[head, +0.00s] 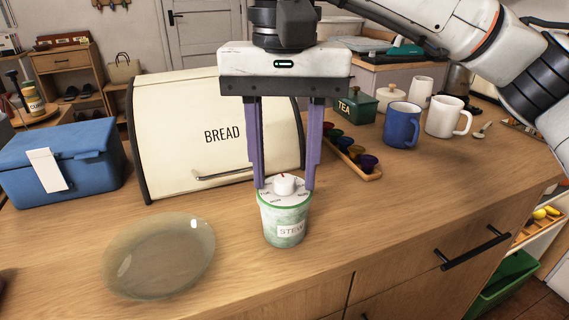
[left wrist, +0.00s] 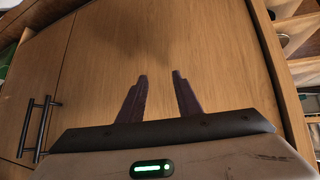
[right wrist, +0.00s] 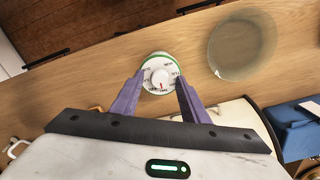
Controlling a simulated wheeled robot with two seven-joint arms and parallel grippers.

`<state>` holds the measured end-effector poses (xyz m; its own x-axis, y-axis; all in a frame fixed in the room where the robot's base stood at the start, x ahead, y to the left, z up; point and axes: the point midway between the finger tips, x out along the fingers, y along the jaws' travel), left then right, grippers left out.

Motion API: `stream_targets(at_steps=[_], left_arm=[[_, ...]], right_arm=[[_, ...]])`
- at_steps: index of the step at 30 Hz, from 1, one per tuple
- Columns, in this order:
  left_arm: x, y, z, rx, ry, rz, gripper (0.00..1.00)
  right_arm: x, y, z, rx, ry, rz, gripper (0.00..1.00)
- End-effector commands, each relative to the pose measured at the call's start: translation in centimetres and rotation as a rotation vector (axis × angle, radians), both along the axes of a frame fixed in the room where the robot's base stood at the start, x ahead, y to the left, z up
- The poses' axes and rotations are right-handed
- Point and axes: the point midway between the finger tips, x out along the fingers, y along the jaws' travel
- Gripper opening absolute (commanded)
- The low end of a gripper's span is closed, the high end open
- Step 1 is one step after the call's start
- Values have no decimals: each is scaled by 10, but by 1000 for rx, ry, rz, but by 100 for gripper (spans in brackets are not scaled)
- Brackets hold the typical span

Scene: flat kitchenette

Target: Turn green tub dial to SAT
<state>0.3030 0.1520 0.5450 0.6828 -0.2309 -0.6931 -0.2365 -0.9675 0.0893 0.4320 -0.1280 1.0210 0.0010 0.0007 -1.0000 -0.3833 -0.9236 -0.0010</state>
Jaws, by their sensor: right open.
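The green tub (head: 284,228) stands upright on the counter, with a STEW label on its front. Its white lid carries a round white dial (head: 285,184) with a red mark and small lettering around it. The dial also shows in the right wrist view (right wrist: 161,79), where its red mark points toward the bottom; the lettering is too small to read surely. My right gripper (head: 284,187) is open above the tub, its fingers on either side of the dial, with gaps to it. My left gripper (left wrist: 160,76) is open and empty before a wooden cabinet front.
A cream bread bin (head: 180,130) stands behind the tub, and a glass plate (head: 160,255) lies to its left. A blue box (head: 65,165) is at the far left. A rack of small coloured pots (head: 350,152), a blue mug (head: 402,125) and a white mug (head: 447,117) are at the right.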

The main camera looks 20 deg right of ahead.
Motion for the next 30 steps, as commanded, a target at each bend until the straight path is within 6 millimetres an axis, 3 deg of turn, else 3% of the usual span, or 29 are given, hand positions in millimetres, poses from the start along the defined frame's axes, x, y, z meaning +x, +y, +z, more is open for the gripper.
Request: stream_targets(at_steps=[1,6,9,20,30], left_arm=[[0,0,0,0,-1,0,31],[1,1,1,0,-4,0,31],[2,1,1,0,-5,0,31],[3,1,5,1,-6,1,31],[2,1,12,6,-5,0,31]], right_arm=[[0,0,0,0,0,0,41],[0,0,0,0,0,0,12],[0,0,0,0,0,0,0],[0,0,1,0,2,-67,0],[0,0,1,-1,3,-325,0]])
